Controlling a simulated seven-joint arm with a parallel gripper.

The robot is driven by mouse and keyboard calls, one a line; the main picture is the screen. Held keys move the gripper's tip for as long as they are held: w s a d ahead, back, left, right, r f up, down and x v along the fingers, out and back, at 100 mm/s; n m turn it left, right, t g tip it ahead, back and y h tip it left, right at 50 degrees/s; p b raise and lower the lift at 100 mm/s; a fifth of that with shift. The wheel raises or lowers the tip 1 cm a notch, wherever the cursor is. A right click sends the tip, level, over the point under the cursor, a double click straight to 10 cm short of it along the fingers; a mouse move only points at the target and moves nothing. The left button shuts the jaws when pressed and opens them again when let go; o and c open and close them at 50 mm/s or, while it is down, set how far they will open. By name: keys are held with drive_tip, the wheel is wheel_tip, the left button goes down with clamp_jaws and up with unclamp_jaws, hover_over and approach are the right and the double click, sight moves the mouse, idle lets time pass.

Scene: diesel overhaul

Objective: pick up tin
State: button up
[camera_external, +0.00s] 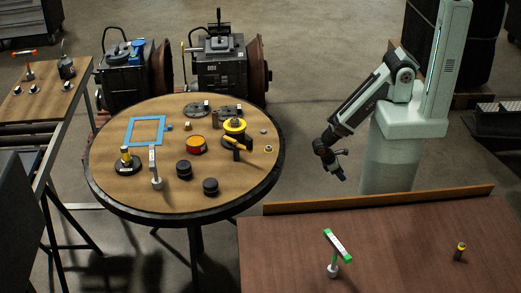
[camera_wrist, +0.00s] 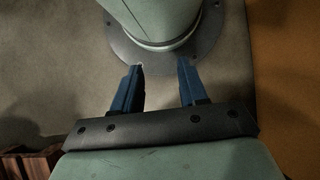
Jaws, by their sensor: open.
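A short round tin (camera_external: 196,146) with an orange top and a dark red side stands near the middle of the round wooden table (camera_external: 110,165) in the external view. It looks like the tin of the task, though its label is too small to read. My gripper (camera_external: 341,176) hangs low beside my base, to the right of the round table and well apart from the tin. In the wrist view my gripper (camera_wrist: 160,68) shows two blue fingers spread apart with nothing between them. The tin is not in the wrist view.
Around the tin are two black round pieces (camera_external: 184,170), a blue frame (camera_external: 148,130), a yellow-ringed part (camera_external: 235,127) and an upright tool (camera_external: 155,168). A brown table (camera_external: 400,250) with a raised back edge stands in front. Engines (camera_external: 220,70) stand behind the round table.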

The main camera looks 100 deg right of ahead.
idle(0.3)
drive_tip(key=o, duration=1.1)
drive_tip(key=shift+w, duration=0.1)
